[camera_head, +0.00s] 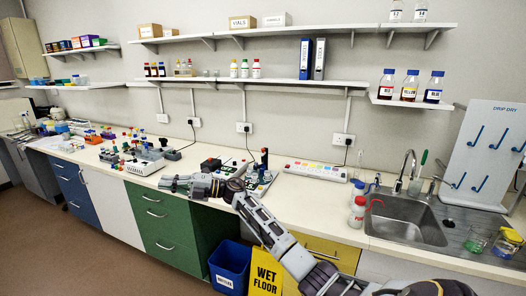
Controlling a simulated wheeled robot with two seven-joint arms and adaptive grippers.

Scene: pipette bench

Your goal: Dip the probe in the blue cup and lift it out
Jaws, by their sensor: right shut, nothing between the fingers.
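My right gripper (172,184) reaches in from the lower right, over the front edge of the white bench (120,167). Its fingers are shut and empty, pointing left. A grey instrument (142,164) with small coloured parts stands on the bench just beyond and left of the fingers, apart from them as far as I can tell. I cannot make out the probe or a blue cup for certain. Small blue items (61,128) at the far left are too small to identify. My left gripper is out of view.
Small coloured pieces (107,133) crowd the left bench. A blue bin (230,266) and yellow wet-floor sign (266,272) stand below.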

